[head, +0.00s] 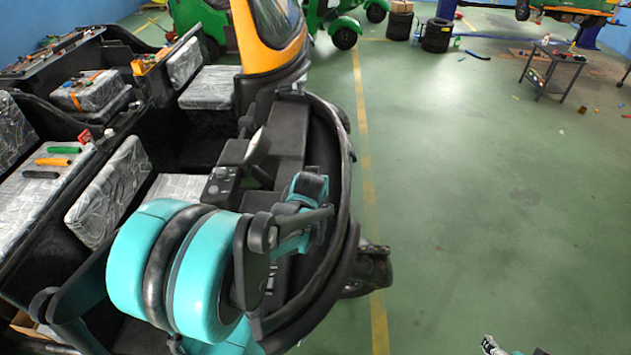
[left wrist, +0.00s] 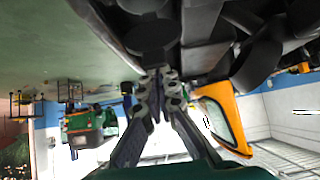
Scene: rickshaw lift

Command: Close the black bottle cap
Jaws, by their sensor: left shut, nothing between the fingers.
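My left gripper (left wrist: 160,76) is shut and empty in the left wrist view, which looks upside down. Its tips are close to a dark round part (left wrist: 150,36); I cannot tell whether this is the black bottle cap or whether they touch. In the head view my teal left arm reaches over the front of an open vehicle (head: 275,150), and its links hide the gripper and whatever is under it. No bottle can be made out for sure. A small black and white piece at the bottom right edge of the head view looks like my right gripper (head: 492,346), mostly cut off.
The dark vehicle body has grey wrapped seats (head: 208,88) and a black curved front rim (head: 335,190) around my left arm. Tools with green and orange handles (head: 52,162) lie on a seat at left. Open green floor (head: 470,190) lies to the right, with a small cart (head: 552,72) farther back.

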